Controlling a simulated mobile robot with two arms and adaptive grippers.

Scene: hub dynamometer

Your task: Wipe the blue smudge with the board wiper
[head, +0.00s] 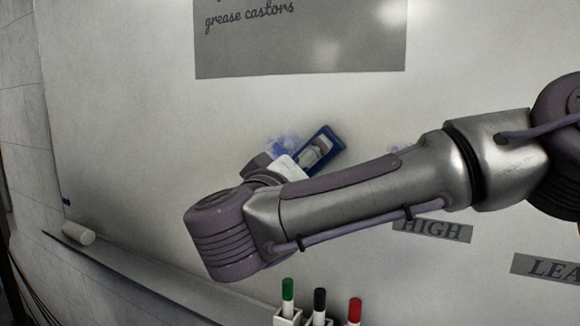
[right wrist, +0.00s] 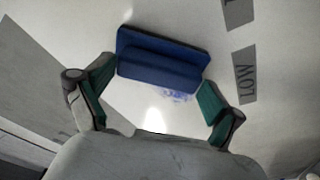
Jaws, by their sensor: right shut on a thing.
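The board wiper (head: 327,141), a blue block with a ridge-like handle, is at the whiteboard. It also shows in the right wrist view (right wrist: 163,58). My right gripper (right wrist: 157,77) is shut on it, with a green-padded finger at each end. The blue smudge (head: 285,145) shows on the board just left of the wiper in the head view, partly hidden by my gripper. In the right wrist view the smudge (right wrist: 178,96) lies beside the wiper's lower edge, between the fingers. I cannot tell whether the wiper touches the board. My left gripper is not in view.
A grey panel (head: 300,45) with writing is above. A faint pinkish mark (head: 401,148) is right of the wiper. A HIGH label (head: 432,230) is lower right. A ledge (head: 125,268) with a white roll (head: 78,233) runs below. Green, black and red markers (head: 319,303) stand below my arm.

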